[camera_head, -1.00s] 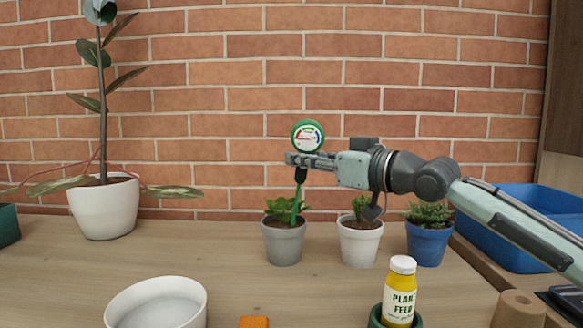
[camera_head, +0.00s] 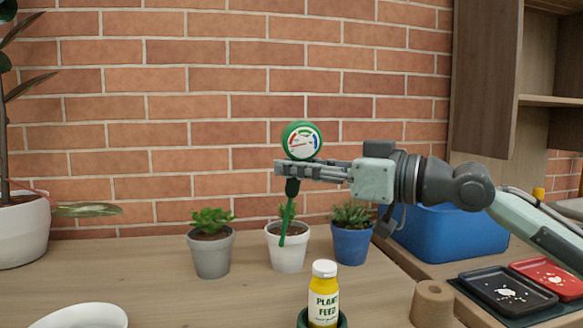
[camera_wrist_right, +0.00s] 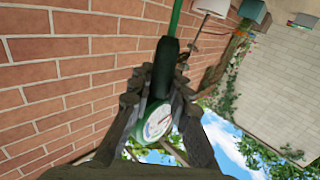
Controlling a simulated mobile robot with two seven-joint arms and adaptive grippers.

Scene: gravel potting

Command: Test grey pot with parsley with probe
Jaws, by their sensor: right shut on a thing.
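My right gripper (camera_head: 286,168) is shut on the moisture probe (camera_head: 302,140), with its round green-rimmed dial above the fingers. The probe's dark handle and green stem hang below, slightly tilted. The stem's lower end overlaps the front of the white pot (camera_head: 290,258) and appears outside it. The grey pot (camera_head: 211,258), with a bright green leafy plant (camera_head: 211,220), stands left of the probe, apart from it. In the right wrist view the fingers close around the probe, with the dial (camera_wrist_right: 157,122) between them. My left gripper is out of view.
A blue pot (camera_head: 351,247) with a bushy plant stands right of the white pot. A plant feed bottle (camera_head: 323,300) stands in front. A blue crate (camera_head: 455,232) and black and red trays (camera_head: 506,290) (camera_head: 553,275) are at right. A large white planter (camera_head: 22,235) is at left.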

